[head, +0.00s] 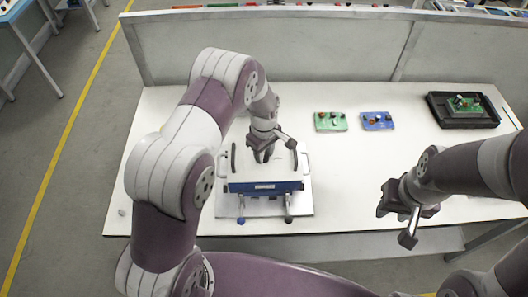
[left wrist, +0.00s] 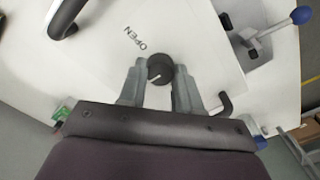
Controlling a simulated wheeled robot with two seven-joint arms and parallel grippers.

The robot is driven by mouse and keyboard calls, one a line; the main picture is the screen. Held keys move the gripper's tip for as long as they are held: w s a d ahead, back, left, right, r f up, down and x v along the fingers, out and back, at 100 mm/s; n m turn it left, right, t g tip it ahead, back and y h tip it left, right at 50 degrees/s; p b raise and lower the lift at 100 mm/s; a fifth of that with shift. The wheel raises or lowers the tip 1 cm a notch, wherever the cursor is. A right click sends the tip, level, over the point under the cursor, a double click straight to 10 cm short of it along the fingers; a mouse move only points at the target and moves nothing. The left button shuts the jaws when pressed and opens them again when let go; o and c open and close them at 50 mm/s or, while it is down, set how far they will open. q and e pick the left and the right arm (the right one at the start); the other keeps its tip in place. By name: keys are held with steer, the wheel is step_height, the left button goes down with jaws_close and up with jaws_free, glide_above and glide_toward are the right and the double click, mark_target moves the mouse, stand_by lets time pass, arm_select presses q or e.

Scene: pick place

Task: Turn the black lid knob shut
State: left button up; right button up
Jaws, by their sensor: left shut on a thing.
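The black lid knob (left wrist: 160,68) is a round knob with a white pointer line, on a white lid (left wrist: 205,30) marked OPEN. In the left wrist view my left gripper (left wrist: 160,75) has its two grey fingers on either side of the knob, shut on it. In the head view my left gripper (head: 263,155) reaches down onto the lid of the white and blue fixture (head: 264,187), and the knob is hidden there. My right gripper (head: 408,212) hangs at the right over the table's front edge, away from the fixture; its jaw opening is unclear.
The fixture has two front levers with a blue end (head: 241,220) and a dark end (head: 288,219). A green board (head: 330,122), a blue board (head: 377,121) and a black tray (head: 437,108) holding a green board lie at the back right. The white table (head: 350,180) is clear between.

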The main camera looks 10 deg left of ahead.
arm_select(q)
steer(key=shift+n, duration=0.3)
stand_by(0.4)
steer(key=o, duration=1)
steer(key=shift+o, duration=0.2)
steer(key=shift+r, duration=0.1)
step_height(320, 180, up, 13)
steer(key=b, duration=0.2)
steer(key=shift+f, duration=0.2)
